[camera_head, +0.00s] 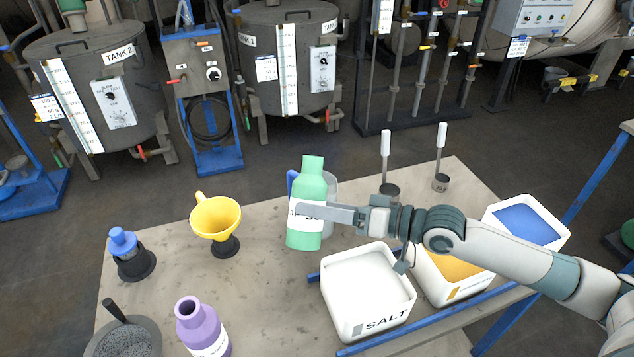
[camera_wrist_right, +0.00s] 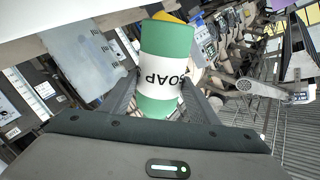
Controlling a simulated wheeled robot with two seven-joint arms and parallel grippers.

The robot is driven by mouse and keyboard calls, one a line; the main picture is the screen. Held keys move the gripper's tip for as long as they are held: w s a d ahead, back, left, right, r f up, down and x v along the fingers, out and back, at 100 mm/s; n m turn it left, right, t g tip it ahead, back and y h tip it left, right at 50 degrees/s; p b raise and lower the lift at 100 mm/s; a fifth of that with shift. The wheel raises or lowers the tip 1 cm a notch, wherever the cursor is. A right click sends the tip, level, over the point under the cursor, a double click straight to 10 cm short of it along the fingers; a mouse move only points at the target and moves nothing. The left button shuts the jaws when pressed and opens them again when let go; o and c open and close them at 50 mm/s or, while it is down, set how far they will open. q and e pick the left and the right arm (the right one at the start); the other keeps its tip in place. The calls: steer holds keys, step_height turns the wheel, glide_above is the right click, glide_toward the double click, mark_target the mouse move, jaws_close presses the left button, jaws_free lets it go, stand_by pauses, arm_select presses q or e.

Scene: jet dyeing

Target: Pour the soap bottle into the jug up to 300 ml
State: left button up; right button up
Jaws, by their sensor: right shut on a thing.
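The green soap bottle (camera_head: 306,188) with a white label is upright at the middle of the table in the head view. My right gripper (camera_head: 303,210) is shut on it at the label. In the right wrist view the soap bottle (camera_wrist_right: 165,48) stands between my fingers, with its SOAP label readable. Behind the bottle is the jug (camera_head: 329,200), a clear vessel with a blue handle, mostly hidden. I cannot tell whether the bottle touches the table. My left gripper is not in view.
A yellow funnel (camera_head: 215,217) on a dark stand is left of the bottle. A purple bottle (camera_head: 200,325), a blue-capped item (camera_head: 124,244) and a grey bowl (camera_head: 124,340) are nearer. A white salt bin (camera_head: 368,330), an orange-filled bin (camera_head: 452,291) and a blue-filled bin (camera_head: 553,241) stand right. Two ladles (camera_head: 440,183) stand behind.

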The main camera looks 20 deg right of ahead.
steer(key=shift+s+m, duration=0.1)
steer(key=shift+m, duration=0.3)
stand_by(0.5)
steer(key=shift+s+a+r+m+g+p, duration=0.1)
steer(key=shift+s+r+m+g+p, duration=0.1)
steer(key=shift+r+m+p, duration=0.25)
steer(key=shift+s+a+r+m+g+p, duration=0.1)
steer(key=shift+r+m+g+p, duration=0.15)
steer(key=shift+p, duration=0.3)
stand_by(0.3)
steer(key=shift+s+a+f+m+g+b, duration=0.15)
steer(key=shift+s+f+m+g+b, duration=0.1)
steer(key=shift+f+m+b, duration=0.4)
stand_by(0.8)
steer(key=shift+s+f+m+g+y, duration=0.1)
steer(key=shift+m+g+y, duration=0.2)
steer(key=shift+m, duration=0.45)
stand_by(0.9)
steer(key=shift+w+d+r+m+p, duration=0.2)
steer(key=shift+w+r+m+p, duration=0.25)
steer(key=shift+r+m, duration=0.25)
stand_by(2.0)
